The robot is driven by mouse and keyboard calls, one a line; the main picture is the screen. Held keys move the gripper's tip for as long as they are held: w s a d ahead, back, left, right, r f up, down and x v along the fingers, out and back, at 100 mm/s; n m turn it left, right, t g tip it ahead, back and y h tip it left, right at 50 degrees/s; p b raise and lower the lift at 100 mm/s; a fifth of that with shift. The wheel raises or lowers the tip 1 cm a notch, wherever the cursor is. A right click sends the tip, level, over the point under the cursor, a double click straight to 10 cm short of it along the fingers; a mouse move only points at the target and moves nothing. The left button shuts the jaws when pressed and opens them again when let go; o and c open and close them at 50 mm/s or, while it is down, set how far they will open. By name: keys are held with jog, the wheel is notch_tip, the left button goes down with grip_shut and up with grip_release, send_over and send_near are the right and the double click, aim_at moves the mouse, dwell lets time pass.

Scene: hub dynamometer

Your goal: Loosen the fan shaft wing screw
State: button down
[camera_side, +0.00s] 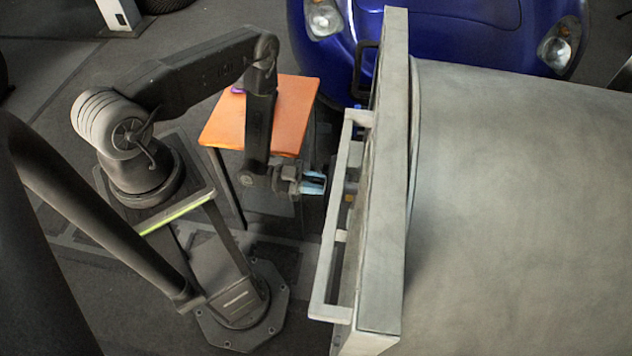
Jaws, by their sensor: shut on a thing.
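My gripper (315,183), with light blue fingers, is at the left edge of the grey frame (382,250) of the dynamometer, beside its pale upright bar (328,240). The fingers point right toward the frame. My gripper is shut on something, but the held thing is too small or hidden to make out. The fan shaft wing screw cannot be made out from this side. The inside of the frame is mostly hidden by the bar and the frame's edge.
A large grey drum-like housing (520,210) fills the right side. An orange-topped table (285,115), with a small purple thing (238,90) on it, stands behind my forearm. A blue car (440,30) is at the back. Open floor lies below my gripper.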

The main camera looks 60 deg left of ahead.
jog(key=n, duration=0.6)
jog(key=shift+n, duration=0.3)
jog(key=n, duration=0.9)
jog(key=shift+n, duration=2.1)
jog(key=c, duration=1.2)
grip_release()
jog(key=shift+s, duration=0.1)
jog(key=v, duration=1.3)
jog(key=shift+s+a, duration=0.25)
jog(key=shift+a, duration=0.05)
